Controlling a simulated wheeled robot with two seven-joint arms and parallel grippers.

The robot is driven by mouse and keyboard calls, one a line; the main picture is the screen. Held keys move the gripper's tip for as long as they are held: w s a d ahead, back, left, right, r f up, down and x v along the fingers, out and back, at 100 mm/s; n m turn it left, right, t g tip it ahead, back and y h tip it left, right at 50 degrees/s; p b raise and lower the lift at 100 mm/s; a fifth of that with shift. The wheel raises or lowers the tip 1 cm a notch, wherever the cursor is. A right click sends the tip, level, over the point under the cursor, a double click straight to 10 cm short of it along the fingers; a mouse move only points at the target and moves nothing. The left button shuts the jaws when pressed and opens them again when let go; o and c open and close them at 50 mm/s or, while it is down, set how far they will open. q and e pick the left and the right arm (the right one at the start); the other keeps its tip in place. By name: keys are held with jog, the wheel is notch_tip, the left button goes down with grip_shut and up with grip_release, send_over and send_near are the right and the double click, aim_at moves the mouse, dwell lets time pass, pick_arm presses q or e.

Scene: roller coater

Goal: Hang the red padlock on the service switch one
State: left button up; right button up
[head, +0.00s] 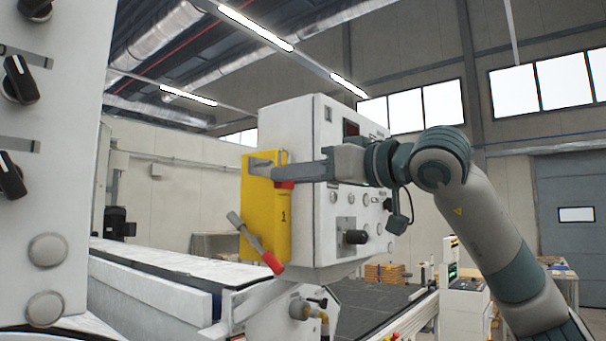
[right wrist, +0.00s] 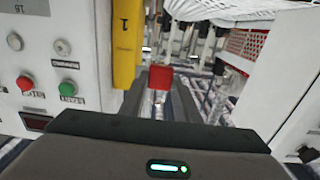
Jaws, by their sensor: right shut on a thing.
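The red padlock (right wrist: 160,77) is held between the fingertips of my right gripper (right wrist: 162,88). In the head view a small red part of the padlock (head: 285,184) shows below the fingers of my right gripper (head: 268,170); its shackle is not clear. Service switch one is the yellow box marked "1" (head: 277,220), on the left side of the control cabinet. Its grey lever with a red grip (head: 256,243) slants down to the right. In the head view the gripper overlaps the upper box; in the wrist view the box (right wrist: 127,45) is left of the padlock. Contact is unclear.
The white control cabinet (head: 305,120) has buttons and a black knob on its right face. A white panel with black knobs (head: 60,120) fills the left edge. A conveyor bed (head: 150,258) runs below. A white machine wall (right wrist: 300,80) stands at right in the wrist view.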

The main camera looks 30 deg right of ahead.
jog(key=shift+f+x, duration=0.2)
jog(key=shift+x, duration=0.75)
jog(key=shift+f+x, duration=0.15)
jog(key=shift+x, duration=0.85)
jog(key=shift+f+x, duration=0.2)
jog(key=shift+x, duration=0.75)
jog(key=o, duration=1.1)
jog(key=shift+o, duration=0.2)
jog(key=shift+s, duration=0.1)
jog(key=shift+s+d, duration=0.2)
jog(key=shift+s, duration=0.25)
jog(key=b+v, duration=0.5)
jog(key=v, duration=1.1)
